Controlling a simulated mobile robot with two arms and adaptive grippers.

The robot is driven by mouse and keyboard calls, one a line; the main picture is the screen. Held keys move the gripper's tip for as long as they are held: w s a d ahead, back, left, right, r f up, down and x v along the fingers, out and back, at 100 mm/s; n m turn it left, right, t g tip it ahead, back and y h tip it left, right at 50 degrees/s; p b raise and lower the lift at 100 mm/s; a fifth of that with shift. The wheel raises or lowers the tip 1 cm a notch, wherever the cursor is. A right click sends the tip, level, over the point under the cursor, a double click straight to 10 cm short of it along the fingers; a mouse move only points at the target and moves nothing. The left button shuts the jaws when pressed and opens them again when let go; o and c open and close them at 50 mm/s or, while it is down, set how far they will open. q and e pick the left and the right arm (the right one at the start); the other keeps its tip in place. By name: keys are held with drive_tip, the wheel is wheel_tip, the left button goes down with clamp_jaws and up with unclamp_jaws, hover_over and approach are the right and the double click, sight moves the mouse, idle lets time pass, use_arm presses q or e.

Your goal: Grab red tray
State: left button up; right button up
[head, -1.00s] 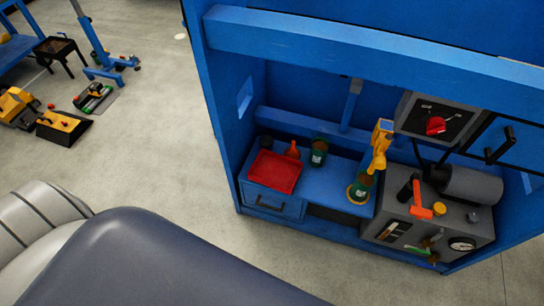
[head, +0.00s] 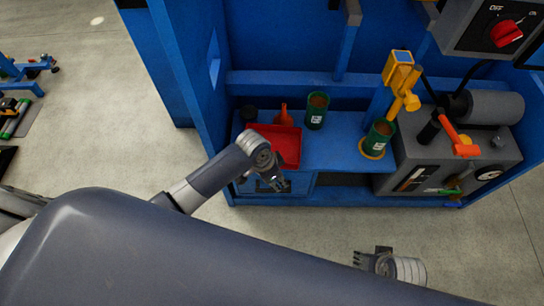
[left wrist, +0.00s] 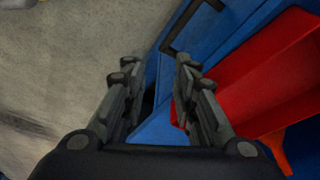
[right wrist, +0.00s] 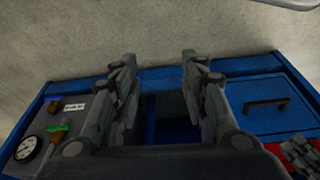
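The red tray (head: 289,140) sits on the blue bench at the left end of the panel, partly hidden by my left arm. In the left wrist view, the tray (left wrist: 265,75) lies right of the fingers. My left gripper (head: 276,184) is open and empty, at the tray's front edge above the drawer; in its wrist view the gripper (left wrist: 158,62) has a clear gap. My right gripper (head: 358,258) is in front of the bench, away from the tray. In the right wrist view this gripper (right wrist: 160,58) is open and empty.
Another green can (head: 379,138) and a yellow device (head: 400,78) stand farther right. A grey box with a gauge (head: 455,160) fills the right end. The floor in front is clear.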

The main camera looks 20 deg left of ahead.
use_arm(q)
drive_tip(key=w+a+r+m+g+y+b, duration=0.2)
drive_tip(key=w+a+r+m+b, duration=0.2)
drive_tip(key=w+r+m, duration=0.4)
use_arm(e)
drive_tip(key=v, duration=0.7)
use_arm(q)
drive_tip(key=shift+n, duration=0.7)
drive_tip(key=f+b, duration=0.1)
drive_tip(key=f, duration=0.1)
drive_tip(key=s+f+b, duration=0.1)
drive_tip(key=f, duration=0.1)
drive_tip(key=shift+s+a+f, duration=0.2)
drive_tip(key=shift+f, duration=0.35)
drive_tip(key=f, duration=0.1)
drive_tip(key=f+b, duration=0.1)
drive_tip(key=f, duration=0.1)
drive_tip(key=f+b, duration=0.1)
drive_tip(key=shift+s+f, duration=0.25)
drive_tip(key=shift+s, duration=0.1)
drive_tip(key=shift+f, duration=0.15)
clamp_jaws()
use_arm(e)
drive_tip(key=w+a+r+t+y, duration=0.1)
drive_tip(key=w+a+r+t, duration=0.2)
drive_tip(key=w+t, duration=0.3)
drive_tip(key=shift+w+a+r, duration=0.15)
drive_tip(key=shift+w, duration=2.45)
